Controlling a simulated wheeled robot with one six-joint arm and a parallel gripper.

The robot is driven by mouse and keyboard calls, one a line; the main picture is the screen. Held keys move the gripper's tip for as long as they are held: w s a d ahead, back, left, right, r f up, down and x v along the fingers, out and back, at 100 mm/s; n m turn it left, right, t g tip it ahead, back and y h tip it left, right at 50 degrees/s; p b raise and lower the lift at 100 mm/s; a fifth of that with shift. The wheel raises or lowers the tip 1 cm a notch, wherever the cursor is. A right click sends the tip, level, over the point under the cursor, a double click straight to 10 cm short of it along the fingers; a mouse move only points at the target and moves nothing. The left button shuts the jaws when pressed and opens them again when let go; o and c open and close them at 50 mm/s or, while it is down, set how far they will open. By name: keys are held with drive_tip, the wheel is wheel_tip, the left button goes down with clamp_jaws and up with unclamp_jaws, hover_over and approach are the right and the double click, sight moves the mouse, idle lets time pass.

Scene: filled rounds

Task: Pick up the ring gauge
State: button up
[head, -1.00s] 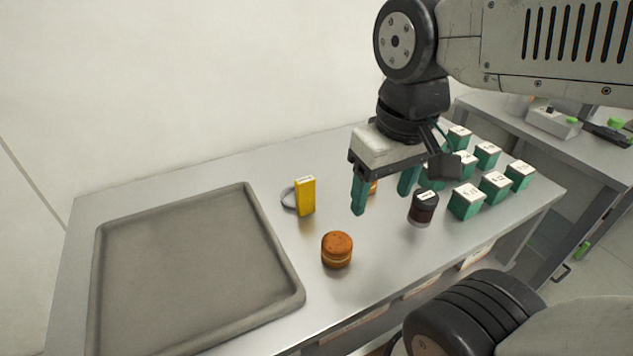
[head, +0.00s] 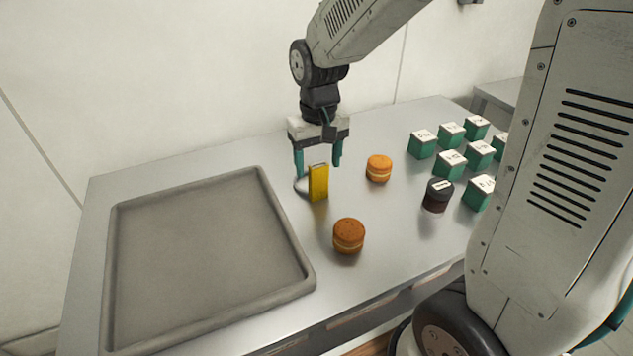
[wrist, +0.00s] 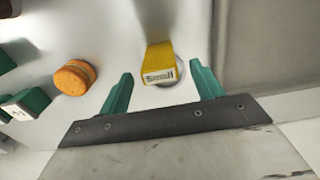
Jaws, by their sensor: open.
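The ring gauge (head: 318,184) appears as an upright yellow block with a thin grey ring at its base, on the metal table. I cannot tell how block and ring are joined. In the wrist view the yellow block (wrist: 157,62) has a label reading "Small" and lies between the finger lines, with part of the ring showing beside it. My gripper (head: 318,170) is open, pointing down, with its green fingers either side of the block's top in the head view. It also shows in the wrist view (wrist: 161,70). The fingers hold nothing; contact is not clear.
A large grey tray (head: 275,212) fills the table's left.

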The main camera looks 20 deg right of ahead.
sight(317, 178)
drive_tip(key=f, duration=0.5)
drive_tip(key=shift+w+f, duration=0.3)
drive_tip(key=c, duration=1.1)
